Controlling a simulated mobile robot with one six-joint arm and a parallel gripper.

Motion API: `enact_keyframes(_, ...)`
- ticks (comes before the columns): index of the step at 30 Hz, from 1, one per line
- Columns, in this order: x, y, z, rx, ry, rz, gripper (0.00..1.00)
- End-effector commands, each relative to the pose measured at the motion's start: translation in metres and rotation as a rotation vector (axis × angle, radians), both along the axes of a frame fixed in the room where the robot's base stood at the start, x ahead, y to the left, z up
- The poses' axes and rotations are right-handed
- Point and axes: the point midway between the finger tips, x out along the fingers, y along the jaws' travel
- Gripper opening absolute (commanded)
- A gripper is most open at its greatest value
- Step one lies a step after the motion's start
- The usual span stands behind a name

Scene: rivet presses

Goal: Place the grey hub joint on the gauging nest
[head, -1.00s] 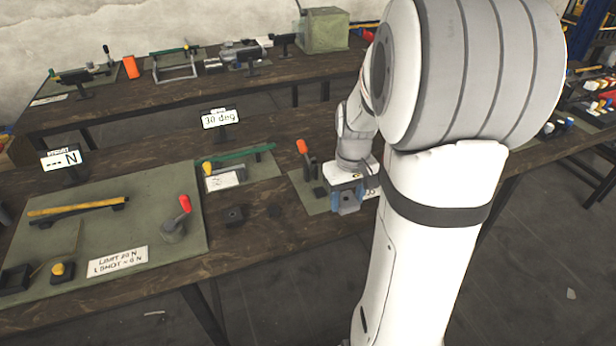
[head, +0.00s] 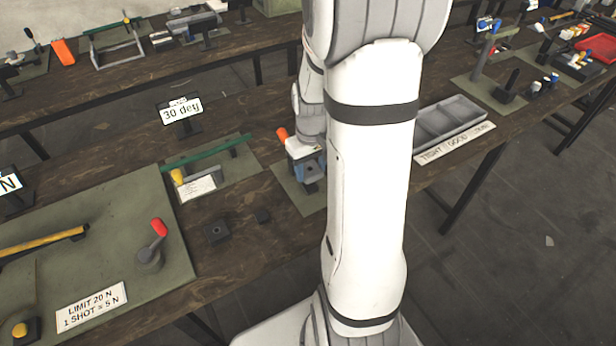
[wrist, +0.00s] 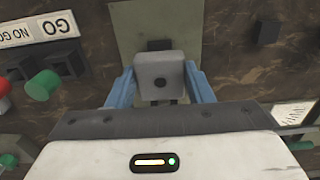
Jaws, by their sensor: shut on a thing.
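The grey hub joint (wrist: 160,76) is a rounded block with a dark round hole in its face. My gripper (wrist: 160,88) is shut on it, with a blue finger on either side. In the head view my gripper (head: 313,172) is over a small green mat (head: 292,188) on the near bench, partly behind my arm. In the wrist view a dark block (wrist: 160,44) shows just beyond the hub joint on the mat (wrist: 135,20). It may be the gauging nest. I cannot tell whether the hub joint touches it.
An orange-handled tool (head: 282,134) stands close by my gripper. A dark block with a hole (head: 217,230) and a small dark block (head: 263,216) lie left. The wrist view shows a GO / NO GO label (wrist: 40,29). A grey divided tray (head: 450,122) is right.

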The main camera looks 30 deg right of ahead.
Motion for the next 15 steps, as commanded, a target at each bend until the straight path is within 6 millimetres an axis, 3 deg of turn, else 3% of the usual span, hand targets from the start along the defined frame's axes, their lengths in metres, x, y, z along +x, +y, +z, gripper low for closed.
enact_keyframes(8, -0.001, 0.001, -0.035, 0.001, 0.003, 0.001, 0.24)
enact_keyframes(15, 0.0, 0.001, -0.039, 0.0, -0.001, 0.001, 0.24)
